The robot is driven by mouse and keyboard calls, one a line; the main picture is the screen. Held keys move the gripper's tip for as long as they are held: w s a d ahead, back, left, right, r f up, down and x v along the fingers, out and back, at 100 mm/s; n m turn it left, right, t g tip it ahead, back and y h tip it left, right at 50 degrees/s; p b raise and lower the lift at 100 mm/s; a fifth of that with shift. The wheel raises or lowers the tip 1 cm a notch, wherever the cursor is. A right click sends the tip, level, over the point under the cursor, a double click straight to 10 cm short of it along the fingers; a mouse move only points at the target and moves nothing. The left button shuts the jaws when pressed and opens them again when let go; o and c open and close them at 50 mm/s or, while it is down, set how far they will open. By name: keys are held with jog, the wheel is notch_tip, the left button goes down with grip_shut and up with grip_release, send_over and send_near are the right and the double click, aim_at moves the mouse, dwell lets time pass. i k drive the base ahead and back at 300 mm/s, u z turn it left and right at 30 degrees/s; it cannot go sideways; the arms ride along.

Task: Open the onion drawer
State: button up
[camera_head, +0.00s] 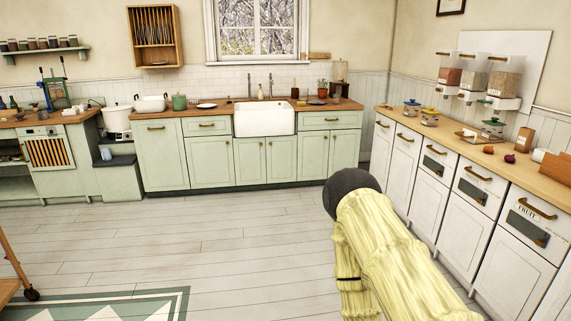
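White drawer fronts with brass handles run along the right-hand counter. The nearest label reads FRUIT (527,211). Farther back are a labelled drawer (478,186) and another labelled drawer (438,161); their labels are too small to read, so I cannot tell which is the onion drawer. All these drawers look shut. My arm, in a pale yellow cover with a dark round joint, reaches up from the bottom right, left of these cabinets. My gripper is not visible.
The wooden counter (470,146) holds jars, a small red onion-like item (509,158) and dispensers above. Green cabinets with a white sink (264,119) line the back. A cart wheel (32,294) is at left. The plank floor (220,235) is mostly clear.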

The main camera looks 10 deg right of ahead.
aim_at(497, 187)
jog(key=z, duration=0.15)
jog(key=i, duration=1.6)
jog(key=z, duration=0.85)
jog(key=i, duration=1.75)
jog(key=z, duration=1.2)
jog(key=i, duration=1)
jog(key=z, duration=0.25)
